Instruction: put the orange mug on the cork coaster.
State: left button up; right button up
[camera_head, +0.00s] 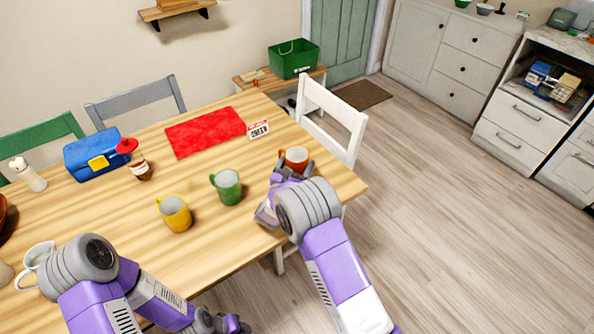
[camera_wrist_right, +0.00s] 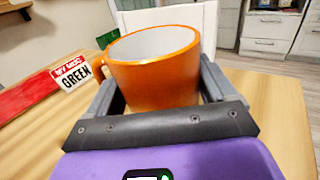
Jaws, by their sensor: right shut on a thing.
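The orange mug (camera_head: 295,159) is upright near the right end of the wooden table. In the right wrist view the mug (camera_wrist_right: 153,72) sits between the two fingers, with its white inside showing and its handle to the left. My right gripper (camera_head: 284,174) is shut on it; I cannot tell if the mug is clear of the table. My left gripper (camera_head: 226,323) is low at the bottom edge, partly visible; its jaw state is unclear. I cannot make out a cork coaster in either view.
A green mug (camera_head: 227,187) and a yellow mug (camera_head: 174,213) stand left of my right gripper. A white mug (camera_head: 38,257) is far left. A white chair (camera_head: 334,115) is beyond the table edge.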

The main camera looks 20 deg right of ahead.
notch_tip(320, 180, down, 2)
jog(key=shift+f, duration=0.1)
jog(key=shift+b, duration=0.35)
jog(key=o, duration=1.1)
